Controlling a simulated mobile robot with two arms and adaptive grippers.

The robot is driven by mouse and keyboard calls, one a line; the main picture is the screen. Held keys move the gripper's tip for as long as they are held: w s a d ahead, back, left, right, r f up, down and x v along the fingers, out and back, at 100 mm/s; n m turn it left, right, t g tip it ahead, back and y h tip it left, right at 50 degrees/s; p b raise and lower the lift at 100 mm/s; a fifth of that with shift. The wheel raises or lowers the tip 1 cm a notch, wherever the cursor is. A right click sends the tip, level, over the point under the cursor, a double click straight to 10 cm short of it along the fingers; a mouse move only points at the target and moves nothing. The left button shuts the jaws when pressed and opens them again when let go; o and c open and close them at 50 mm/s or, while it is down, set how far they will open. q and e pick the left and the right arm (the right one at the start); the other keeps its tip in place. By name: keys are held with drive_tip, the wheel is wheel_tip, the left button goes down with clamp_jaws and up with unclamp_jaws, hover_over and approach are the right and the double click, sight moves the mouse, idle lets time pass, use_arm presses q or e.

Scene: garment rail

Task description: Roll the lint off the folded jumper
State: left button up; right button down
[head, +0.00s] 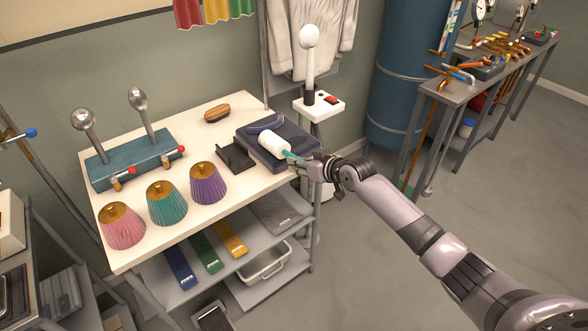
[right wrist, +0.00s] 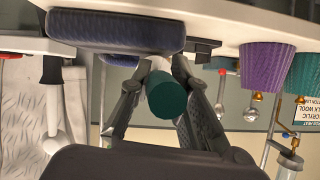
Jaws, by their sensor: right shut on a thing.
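The folded jumper (head: 297,137) is a dark navy block at the right end of the white table. A blue-violet curved strip, perhaps its collar, shows on its top. The lint roller (head: 272,142) has a white head and a teal handle. My right gripper (head: 299,160) is shut on the teal handle, at the jumper's near right side. The white head is over the jumper's top; I cannot tell if it touches. In the right wrist view the handle's teal end (right wrist: 167,99) is between the fingers, with the jumper (right wrist: 105,32) beyond. No lint can be made out. My left gripper is not in view.
A dark stand (head: 235,157) is just left of the jumper. A brown brush (head: 217,113) lies behind. Pink, teal and purple pleated shades (head: 207,184) and a blue block with metal knobs (head: 135,159) fill the left. A white steamer stand (head: 318,104) is behind right.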

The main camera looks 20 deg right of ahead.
drive_tip(key=shift+w+d, duration=0.1)
drive_tip(key=shift+d, duration=0.25)
drive_tip(key=w+d+b, duration=0.2)
drive_tip(key=d+b, duration=0.4)
drive_tip(key=shift+w+d, duration=0.25)
drive_tip(key=shift+d, duration=0.1)
drive_tip(key=w+d+b, duration=0.2)
drive_tip(key=d+b, duration=0.4)
drive_tip(key=shift+w+d+b, duration=0.15)
drive_tip(key=shift+d+b, duration=0.05)
drive_tip(key=shift+b, duration=0.2)
idle(0.4)
